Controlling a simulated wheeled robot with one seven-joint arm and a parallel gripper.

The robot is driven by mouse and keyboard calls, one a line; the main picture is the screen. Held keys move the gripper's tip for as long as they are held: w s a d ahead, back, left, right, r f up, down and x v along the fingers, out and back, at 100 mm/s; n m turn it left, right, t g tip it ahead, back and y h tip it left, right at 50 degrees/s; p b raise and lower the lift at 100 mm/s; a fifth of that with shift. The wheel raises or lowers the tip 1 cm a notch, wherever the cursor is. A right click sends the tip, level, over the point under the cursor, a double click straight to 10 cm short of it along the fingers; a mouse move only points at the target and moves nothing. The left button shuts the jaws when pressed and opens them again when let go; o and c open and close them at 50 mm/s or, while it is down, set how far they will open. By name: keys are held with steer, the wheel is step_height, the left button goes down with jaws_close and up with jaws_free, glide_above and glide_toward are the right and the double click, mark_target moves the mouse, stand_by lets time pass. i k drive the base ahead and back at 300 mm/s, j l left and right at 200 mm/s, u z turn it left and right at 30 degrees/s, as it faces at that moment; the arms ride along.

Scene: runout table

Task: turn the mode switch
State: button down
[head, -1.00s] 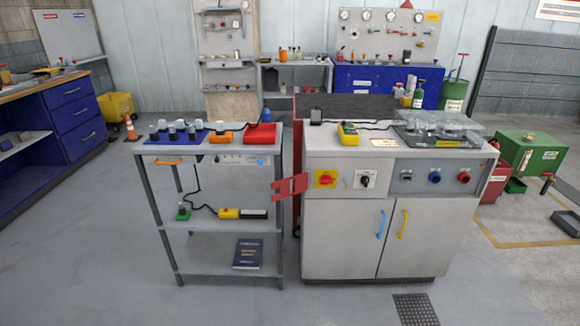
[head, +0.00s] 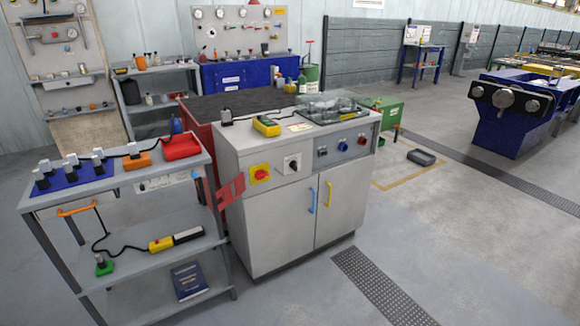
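The mode switch appears to be the black rotary knob (head: 293,164) on a white plate on the front of the grey cabinet (head: 270,213). A red rotary switch on a yellow plate (head: 260,174) sits just left of it. To its right, a grey panel (head: 342,147) carries several small round controls. The knob's exact pointer direction is too small to tell. My gripper is not in view.
A grey trolley (head: 150,189) stands left of the cabinet, with a red hinged plate (head: 231,190) between them. Cabinet doors have blue (head: 312,200) and yellow handles. Floor in front is clear, with a dark grate (head: 380,285). A blue machine (head: 515,115) stands at right.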

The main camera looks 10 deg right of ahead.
mark_target(292, 164)
steer(key=i+z, duration=0.1)
steer(key=i, duration=0.5)
steer(key=i+z, duration=0.15)
steer(key=i, duration=0.45)
steer(key=i+j+z, duration=0.1)
steer(key=i, duration=0.5)
steer(key=i+j+z, duration=0.1)
steer(key=i, duration=0.5)
